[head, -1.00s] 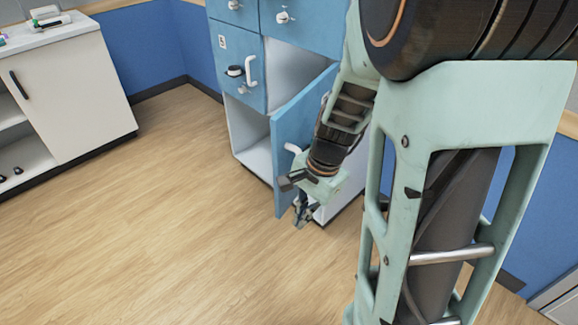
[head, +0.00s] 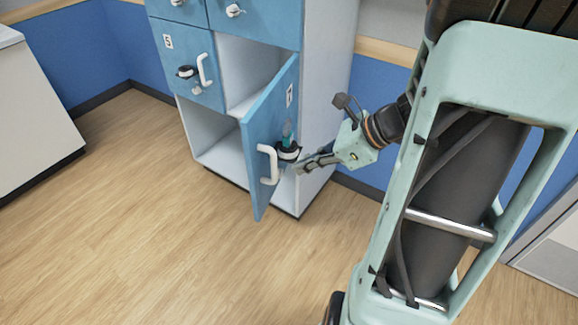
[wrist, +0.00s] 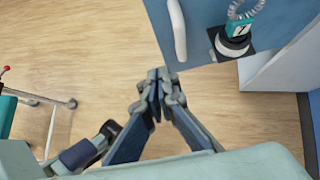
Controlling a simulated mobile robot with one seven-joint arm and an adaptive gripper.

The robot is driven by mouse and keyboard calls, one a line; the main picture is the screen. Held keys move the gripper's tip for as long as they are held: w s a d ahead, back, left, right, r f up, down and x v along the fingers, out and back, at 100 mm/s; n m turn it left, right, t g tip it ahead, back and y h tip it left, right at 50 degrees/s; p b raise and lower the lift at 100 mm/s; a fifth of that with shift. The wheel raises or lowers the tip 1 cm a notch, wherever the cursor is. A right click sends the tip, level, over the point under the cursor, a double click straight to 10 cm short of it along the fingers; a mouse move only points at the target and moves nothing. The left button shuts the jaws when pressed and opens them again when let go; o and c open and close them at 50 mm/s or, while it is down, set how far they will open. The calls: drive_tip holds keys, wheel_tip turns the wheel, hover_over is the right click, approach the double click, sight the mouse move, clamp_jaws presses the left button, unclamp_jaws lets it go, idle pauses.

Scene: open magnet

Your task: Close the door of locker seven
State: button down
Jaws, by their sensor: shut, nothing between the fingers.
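The door of locker seven (head: 266,130) is blue and stands open, swung out from the right side of its compartment. Its outer face, with a "7" label (head: 289,95), faces right. That face carries a white handle (head: 268,164) and a black-and-white lock (head: 288,151). In the wrist view the door (wrist: 204,28) is at the top, with the handle (wrist: 177,30) and a key tag marked 7 (wrist: 239,29). My gripper (head: 297,169) is shut and empty, on the outer-face side near the lock. It also shows in the wrist view (wrist: 160,80). I cannot tell whether it touches the door.
The locker cabinet (head: 325,100) stands against a blue wall. A shut door labelled 5 (head: 187,70) is to the left. A white cabinet (head: 38,110) stands at the far left. The wooden floor (head: 150,220) in front is clear.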

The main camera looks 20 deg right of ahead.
sight(254, 178)
drive_tip(key=shift+w+a+f+b, duration=0.4)
drive_tip(key=shift+w+a+f, duration=0.65)
drive_tip(key=shift+a, duration=0.25)
drive_tip(key=shift+w+a+f+b, duration=0.4)
drive_tip(key=shift+w+a+f, duration=0.65)
drive_tip(key=shift+a, duration=0.3)
drive_tip(key=shift+w+a+f+b, duration=0.4)
drive_tip(key=shift+w+a+f, duration=0.6)
drive_tip(key=shift+a, duration=0.3)
drive_tip(key=shift+w+a, duration=0.15)
drive_tip(key=shift+w, duration=0.05)
